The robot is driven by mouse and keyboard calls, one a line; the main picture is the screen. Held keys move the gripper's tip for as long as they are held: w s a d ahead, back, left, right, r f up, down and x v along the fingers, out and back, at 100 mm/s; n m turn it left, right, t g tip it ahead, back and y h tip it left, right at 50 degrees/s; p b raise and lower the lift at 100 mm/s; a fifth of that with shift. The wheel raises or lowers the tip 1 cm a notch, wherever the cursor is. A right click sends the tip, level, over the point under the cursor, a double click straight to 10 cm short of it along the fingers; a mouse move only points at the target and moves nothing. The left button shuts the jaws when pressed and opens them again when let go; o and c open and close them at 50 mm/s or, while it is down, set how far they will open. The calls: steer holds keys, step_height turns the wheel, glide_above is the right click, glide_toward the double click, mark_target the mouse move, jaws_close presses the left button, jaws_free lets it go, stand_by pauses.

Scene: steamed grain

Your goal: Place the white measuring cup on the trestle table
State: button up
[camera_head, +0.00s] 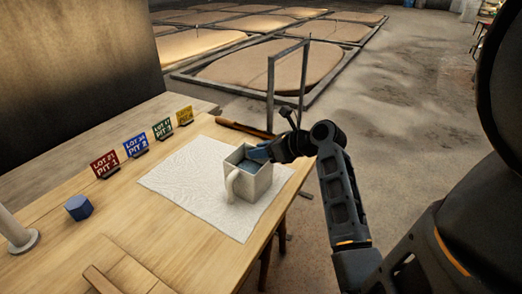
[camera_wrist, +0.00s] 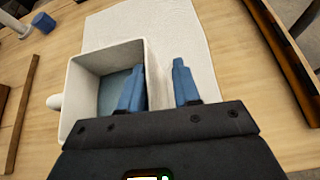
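The white measuring cup (camera_head: 248,186) stands upright on a white cloth (camera_head: 188,172) on the wooden trestle table (camera_head: 190,250). It is square and hollow, with its handle toward the lower left in the head view. My gripper (camera_head: 262,152) is at the cup's far right rim. In the wrist view the cup (camera_wrist: 78,88) fills the left side. There my gripper (camera_wrist: 158,85) has one blue finger inside the cup and the other outside, over the cloth. The cup's wall lies between them, with a gap left beside the outer finger. The outer finger is hidden in the head view.
Several coloured lot signs (camera_head: 135,146) stand along the table's back edge. A blue block (camera_head: 78,207) and a pale post (camera_head: 15,232) are at the left. Wooden strips (camera_head: 118,272) lie in front. A dark bar (camera_head: 243,129) lies at the far edge.

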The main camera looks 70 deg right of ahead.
mark_target(268, 169)
steer(key=p+v, duration=0.1)
steer(key=v, duration=1.1)
steer(key=shift+r+p, duration=0.3)
steer(key=shift+r, duration=0.1)
steer(key=a+f+n, duration=0.1)
steer(key=w+a+f+n, duration=0.1)
steer(key=a+f+n, duration=0.1)
steer(key=w+a+f+n+g, duration=0.1)
steer(key=f, duration=0.1)
steer(key=shift+a+n, duration=0.2)
steer(key=shift+n, duration=0.1)
steer(key=a+f+n, duration=0.2)
steer(key=n, duration=0.1)
steer(key=a+n+h, duration=0.1)
steer(key=a, duration=0.1)
steer(key=shift+w+f+n+g, duration=0.15)
steer(key=shift+f+n+g, duration=0.15)
steer(key=shift+f+g, duration=0.1)
steer(key=s+a+n+t, duration=0.2)
steer(key=s+a+n, duration=0.2)
steer(key=a+n, duration=1.45)
steer(key=s+a+r+n+t+y, duration=0.2)
steer(key=s+a+r+n, duration=0.4)
steer(key=a+n, duration=0.3)
steer(key=r+n+y, duration=0.1)
steer(key=n, duration=0.2)
steer(key=shift+a+r+t+y, duration=0.3)
steer(key=shift+a+t+y, duration=0.1)
